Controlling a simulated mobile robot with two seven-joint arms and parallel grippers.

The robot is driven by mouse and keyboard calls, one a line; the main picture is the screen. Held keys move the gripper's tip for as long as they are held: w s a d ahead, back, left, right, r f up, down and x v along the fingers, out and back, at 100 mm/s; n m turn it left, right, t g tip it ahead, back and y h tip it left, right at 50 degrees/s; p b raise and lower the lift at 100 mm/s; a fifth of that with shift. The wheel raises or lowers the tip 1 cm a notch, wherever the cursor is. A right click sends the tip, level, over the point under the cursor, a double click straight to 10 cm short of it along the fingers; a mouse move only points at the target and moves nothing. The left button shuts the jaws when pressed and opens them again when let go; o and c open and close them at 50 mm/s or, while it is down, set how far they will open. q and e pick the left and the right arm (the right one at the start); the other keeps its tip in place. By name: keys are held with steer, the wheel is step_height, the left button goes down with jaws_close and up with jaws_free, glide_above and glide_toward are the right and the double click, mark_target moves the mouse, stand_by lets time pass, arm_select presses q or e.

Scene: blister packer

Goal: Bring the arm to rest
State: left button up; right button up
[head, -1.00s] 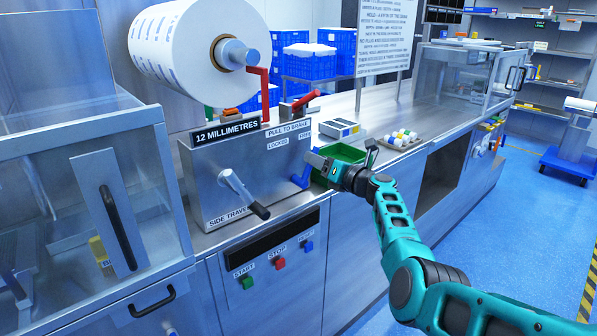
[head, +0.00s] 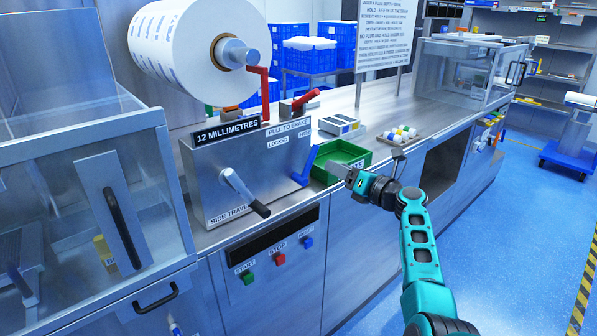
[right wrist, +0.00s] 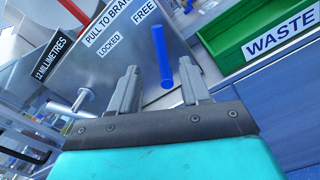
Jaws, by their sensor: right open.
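My right gripper (head: 368,164) is open and empty, in front of the bench beside the green waste tray (head: 344,174). Its two grey fingers also show apart in the right wrist view (right wrist: 160,84). The blue lever (head: 304,167) on the steel unit's right side stands free, left of the gripper. In the right wrist view the lever (right wrist: 161,56) appears beyond the fingertips, apart from them. My left gripper is not in view.
A tray of coloured pieces (head: 400,137) sits on the bench. A clear-walled cover (head: 70,190) stands at left.

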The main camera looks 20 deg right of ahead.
stand_by(0.4)
steer(key=s+a+f+n+g+h, duration=0.2)
steer(key=s+f+n+g, duration=0.1)
steer(key=s+f+n, duration=0.55)
steer(key=s+a+f+n+g+h, duration=0.2)
steer(key=s+f+n, duration=0.4)
steer(key=f+n, duration=0.5)
steer(key=s+a+f+n, duration=0.2)
steer(key=s+a+n, duration=0.4)
steer(key=s+n, duration=0.4)
steer(key=s+a+f+n+g, duration=0.1)
steer(key=s+a+f+n, duration=0.1)
steer(key=s+a+n, duration=0.5)
steer(key=s+n, duration=0.3)
steer(key=s, duration=0.1)
steer(key=shift+f+n, duration=0.35)
steer(key=shift+f, duration=0.05)
